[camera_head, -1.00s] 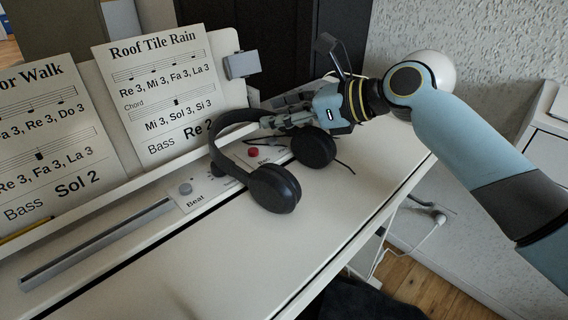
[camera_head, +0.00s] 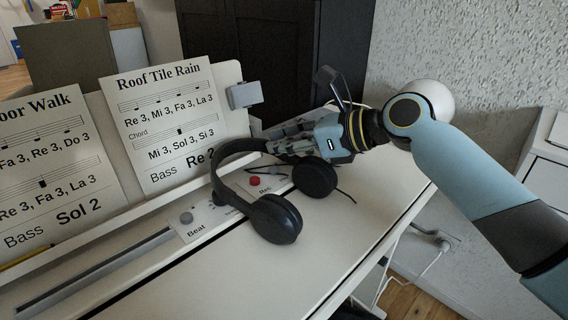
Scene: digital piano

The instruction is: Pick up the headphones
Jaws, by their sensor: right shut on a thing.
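The black headphones (camera_head: 277,218) are at the right part of the white digital piano (camera_head: 240,275), by its control panel. Their headband arches up on the left, and the two ear cups are at or just above the piano top; I cannot tell whether they touch it. My right gripper (camera_head: 272,147) comes in from the right and is shut on the headband near its top. The fingertips partly hide that part of the band. My left gripper is not in view.
Two music sheets (camera_head: 168,125) lean on the piano's stand, left of the headphones. A red button (camera_head: 254,181) and a grey knob (camera_head: 186,218) are on the panel. A small grey box (camera_head: 245,95) is clipped at the stand's right end. The front piano top is clear.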

